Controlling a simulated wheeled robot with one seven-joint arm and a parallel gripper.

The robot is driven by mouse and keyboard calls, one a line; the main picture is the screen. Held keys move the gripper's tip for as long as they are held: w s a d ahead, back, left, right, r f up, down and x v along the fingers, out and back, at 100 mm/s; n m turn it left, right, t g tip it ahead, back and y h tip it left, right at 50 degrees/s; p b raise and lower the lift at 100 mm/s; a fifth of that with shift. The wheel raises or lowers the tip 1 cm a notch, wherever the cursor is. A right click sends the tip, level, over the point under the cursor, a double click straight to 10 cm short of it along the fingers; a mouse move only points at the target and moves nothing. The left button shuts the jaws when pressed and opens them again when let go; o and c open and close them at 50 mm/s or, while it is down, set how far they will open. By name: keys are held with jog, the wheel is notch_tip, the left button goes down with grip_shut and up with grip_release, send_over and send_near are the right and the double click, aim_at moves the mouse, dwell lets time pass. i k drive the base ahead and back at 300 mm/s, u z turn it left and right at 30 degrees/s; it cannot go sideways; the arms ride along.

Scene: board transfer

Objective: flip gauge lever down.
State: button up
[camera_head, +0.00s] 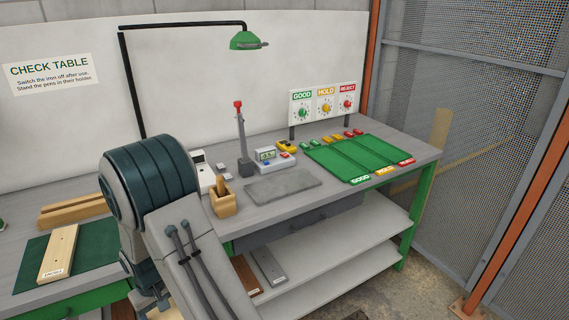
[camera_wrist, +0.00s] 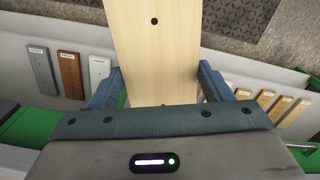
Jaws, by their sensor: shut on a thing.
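The gauge lever (camera_head: 239,130) stands upright on the table in the head view, a grey rod with a red knob on top and a dark base. A small light-coloured gauge box with a display (camera_head: 268,156) sits just right of its base. In the wrist view my gripper (camera_wrist: 158,82) is shut on a pale wooden board (camera_wrist: 155,45) with dark holes, one finger at each side edge. The lever is not in the wrist view. My arm hides the gripper in the head view, and the lever stands beyond the arm, apart from it.
A grey plate (camera_head: 284,184) lies before the lever. A green sorting tray (camera_head: 350,157) is at the right, under GOOD, HOLD and REJECT dials (camera_head: 325,105). A pen holder (camera_head: 222,202) stands near the front edge. A green lamp (camera_head: 246,41) hangs above. Another board (camera_head: 58,253) lies left.

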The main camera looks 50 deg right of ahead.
aim_at(237, 104)
jog(key=z, duration=0.4)
jog(key=k, duration=1.1)
jog(key=z, duration=1.25)
jog(key=i, duration=1.1)
jog(key=u, duration=0.85)
